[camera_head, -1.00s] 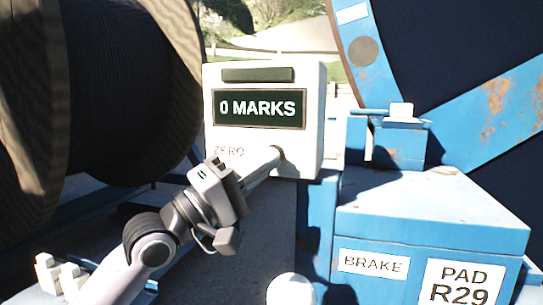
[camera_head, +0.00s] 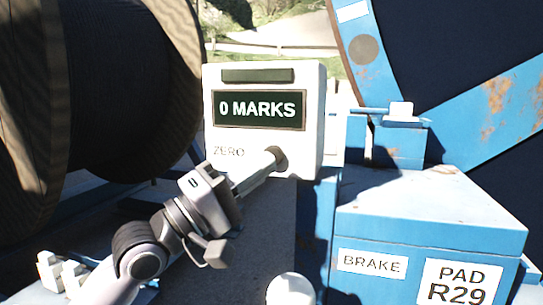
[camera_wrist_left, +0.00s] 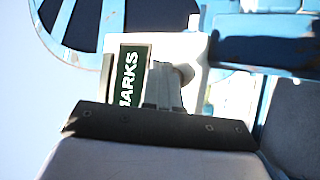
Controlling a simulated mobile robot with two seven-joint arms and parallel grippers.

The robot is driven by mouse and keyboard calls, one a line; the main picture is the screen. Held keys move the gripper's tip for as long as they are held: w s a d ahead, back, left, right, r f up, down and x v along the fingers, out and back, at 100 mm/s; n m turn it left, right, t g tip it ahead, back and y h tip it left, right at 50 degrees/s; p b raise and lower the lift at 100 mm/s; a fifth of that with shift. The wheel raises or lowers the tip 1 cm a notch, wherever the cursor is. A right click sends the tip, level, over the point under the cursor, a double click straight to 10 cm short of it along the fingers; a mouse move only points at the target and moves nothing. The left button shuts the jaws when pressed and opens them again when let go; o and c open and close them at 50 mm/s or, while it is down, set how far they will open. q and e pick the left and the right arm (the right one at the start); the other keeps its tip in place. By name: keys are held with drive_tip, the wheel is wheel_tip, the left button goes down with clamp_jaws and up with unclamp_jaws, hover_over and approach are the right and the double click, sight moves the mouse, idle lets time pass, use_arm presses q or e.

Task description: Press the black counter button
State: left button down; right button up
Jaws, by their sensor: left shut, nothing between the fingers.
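The white counter box (camera_head: 314,120) stands in the middle of the head view, its dark display (camera_head: 260,108) reading "0 MARKS". The word ZERO is printed low on its left. The round, dark counter button (camera_head: 279,156) is at the lower right of its face, partly hidden by my fingers. My left gripper (camera_head: 266,164) is shut and empty, its fingertips at the button's lower left; I cannot tell whether they touch it. The wrist view shows the fingers (camera_wrist_left: 162,90) pointing at the box beside the display (camera_wrist_left: 128,77). My right gripper is not in view.
A large cable drum (camera_head: 120,90) stands at the left. A blue reel (camera_head: 365,75) is at the right behind a blue box (camera_head: 430,215) labelled BRAKE and PAD R29. A white rounded knob (camera_head: 290,289) is at the bottom middle.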

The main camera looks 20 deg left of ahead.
use_arm(q)
drive_tip(key=s+p, duration=0.1)
drive_tip(key=s, duration=0.4)
drive_tip(key=shift+a+p, duration=0.1)
drive_tip(key=shift+p, duration=0.3)
idle(0.4)
